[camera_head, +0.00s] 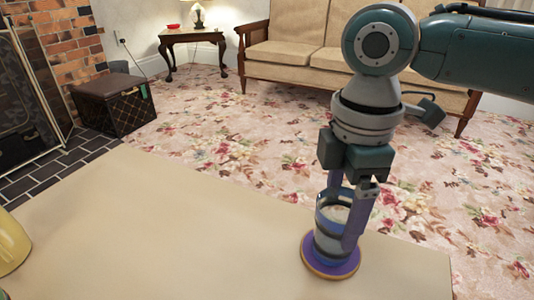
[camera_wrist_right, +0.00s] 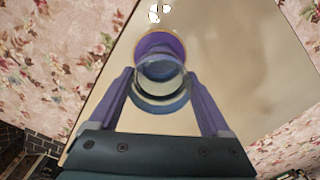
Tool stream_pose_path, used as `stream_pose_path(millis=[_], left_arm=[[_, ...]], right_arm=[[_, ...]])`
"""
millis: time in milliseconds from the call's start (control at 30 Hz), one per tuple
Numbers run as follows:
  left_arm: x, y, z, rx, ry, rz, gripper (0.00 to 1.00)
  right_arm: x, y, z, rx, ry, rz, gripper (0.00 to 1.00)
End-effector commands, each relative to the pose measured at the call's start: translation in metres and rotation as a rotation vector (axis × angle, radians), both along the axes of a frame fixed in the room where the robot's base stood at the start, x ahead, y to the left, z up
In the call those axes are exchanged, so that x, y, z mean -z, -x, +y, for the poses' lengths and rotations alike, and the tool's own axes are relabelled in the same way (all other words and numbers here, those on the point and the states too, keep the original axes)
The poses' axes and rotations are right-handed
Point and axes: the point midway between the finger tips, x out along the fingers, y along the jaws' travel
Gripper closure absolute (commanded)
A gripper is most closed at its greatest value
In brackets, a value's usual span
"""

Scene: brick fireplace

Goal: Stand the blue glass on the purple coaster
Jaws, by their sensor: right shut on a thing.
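The blue glass (camera_head: 330,246) is upright, see-through and banded, over the purple coaster (camera_head: 312,268) near the table's right front part. The coaster is round with an orange-brown rim. My right gripper (camera_head: 338,222) points down with its purple fingers on either side of the glass, shut on it. In the right wrist view the glass (camera_wrist_right: 160,92) sits between the fingers (camera_wrist_right: 160,76), and the coaster (camera_wrist_right: 158,42) shows partly behind it. I cannot tell whether the glass base touches the coaster. My left gripper is out of view.
The beige table top (camera_head: 170,240) is clear left of the coaster. A yellow object (camera_head: 12,244) is cut off at the left edge. Beyond lie a floral carpet, a sofa (camera_head: 300,50), a side table (camera_head: 190,38) and a dark box (camera_head: 113,102).

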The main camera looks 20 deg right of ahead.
Motion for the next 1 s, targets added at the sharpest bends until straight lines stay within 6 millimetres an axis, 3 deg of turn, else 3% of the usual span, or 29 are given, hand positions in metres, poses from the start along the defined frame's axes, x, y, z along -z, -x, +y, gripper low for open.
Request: stream_pose_path(millis=[300, 333, 467, 767, 1000], left_arm=[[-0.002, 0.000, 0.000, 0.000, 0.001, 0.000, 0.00], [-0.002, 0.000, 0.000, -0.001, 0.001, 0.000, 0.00], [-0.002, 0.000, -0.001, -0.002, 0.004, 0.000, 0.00], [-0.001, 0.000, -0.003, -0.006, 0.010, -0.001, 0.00], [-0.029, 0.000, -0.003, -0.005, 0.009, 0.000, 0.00]], right_arm=[[0.001, 0.000, 0.000, 0.000, -0.001, 0.000, 0.86], [0.001, 0.000, 0.000, 0.000, 0.000, 0.000, 0.16], [0.001, 0.000, 0.000, 0.000, 0.000, -0.001, 0.01], [-0.001, -0.001, 0.000, 0.000, 0.001, -0.002, 0.00], [-0.048, -0.001, 0.000, -0.001, -0.001, -0.004, 0.00]])
